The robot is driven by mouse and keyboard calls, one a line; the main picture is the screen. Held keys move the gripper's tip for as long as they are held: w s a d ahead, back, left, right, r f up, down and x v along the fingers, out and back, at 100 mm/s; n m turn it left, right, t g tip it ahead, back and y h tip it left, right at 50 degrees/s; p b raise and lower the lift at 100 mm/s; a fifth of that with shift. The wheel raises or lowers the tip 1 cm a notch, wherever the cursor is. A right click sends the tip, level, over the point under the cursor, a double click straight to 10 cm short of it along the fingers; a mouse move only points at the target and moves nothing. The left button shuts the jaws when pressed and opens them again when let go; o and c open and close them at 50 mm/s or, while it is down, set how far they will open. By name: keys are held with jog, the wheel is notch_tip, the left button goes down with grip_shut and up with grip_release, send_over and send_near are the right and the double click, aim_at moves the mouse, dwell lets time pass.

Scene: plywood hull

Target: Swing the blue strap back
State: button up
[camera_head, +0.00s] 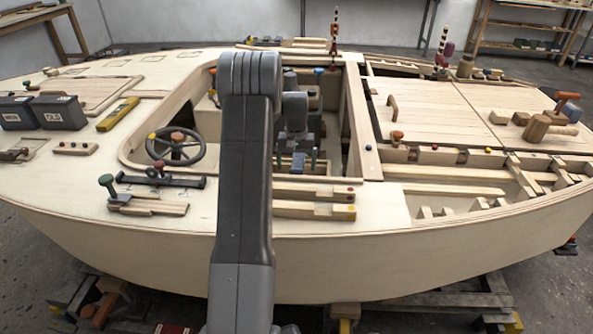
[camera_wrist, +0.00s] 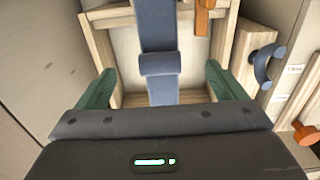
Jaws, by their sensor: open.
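The blue strap (camera_wrist: 160,28) shows in the wrist view as a blue-grey band running from the top edge downward over a pale wooden compartment. It has a thicker rolled or looped part (camera_wrist: 162,65) midway, and its lower end is hidden behind my gripper's body. My gripper (camera_wrist: 160,78) is open, with one green finger on each side of the strap and a gap on both sides. No contact with the strap is visible. In the head view my gripper (camera_head: 305,162) points down into the cockpit opening, and I cannot make out the strap there.
An orange lever (camera_wrist: 203,15) stands right of the strap, near the compartment's top. A blue handle (camera_wrist: 266,65) and an orange knob (camera_wrist: 305,133) lie further right. Wooden walls frame the compartment closely. In the head view a steering wheel (camera_head: 199,153) stands left of my arm.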

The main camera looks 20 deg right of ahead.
jog(key=shift+f, duration=1.3)
jog(key=c, duration=1.4)
jog(key=w+r+p, duration=0.1)
jog(key=r, duration=0.1)
jog(key=w+d+r+p, duration=0.1)
jog(key=r+p, duration=0.1)
jog(key=w+r+p, duration=0.1)
jog(key=r+p, duration=0.1)
jog(key=shift+w+d+r, duration=0.15)
jog(key=shift+d+r, duration=0.15)
jog(key=shift+r, duration=0.1)
jog(key=w+d+r+p, duration=0.1)
jog(key=w+p, duration=0.1)
jog(key=w+r+p, duration=0.1)
jog(key=r+p, duration=0.1)
jog(key=w+d+r+p, duration=0.1)
jog(key=w+p, duration=0.1)
jog(key=shift+w+d+r+p, duration=0.25)
jog(key=shift+w+d+p, duration=0.05)
jog(key=shift+w+d, duration=0.05)
jog(key=shift+w+d+r+p, duration=0.15)
jog(key=shift+w+d+p, duration=0.1)
jog(key=shift+w+p, duration=0.3)
jog(key=shift+w+d+r+p, duration=0.1)
jog(key=shift+w+d+p, duration=0.15)
jog(key=shift+w+p, duration=0.25)
jog(key=shift+w+d, duration=0.15)
jog(key=shift+w, duration=0.15)
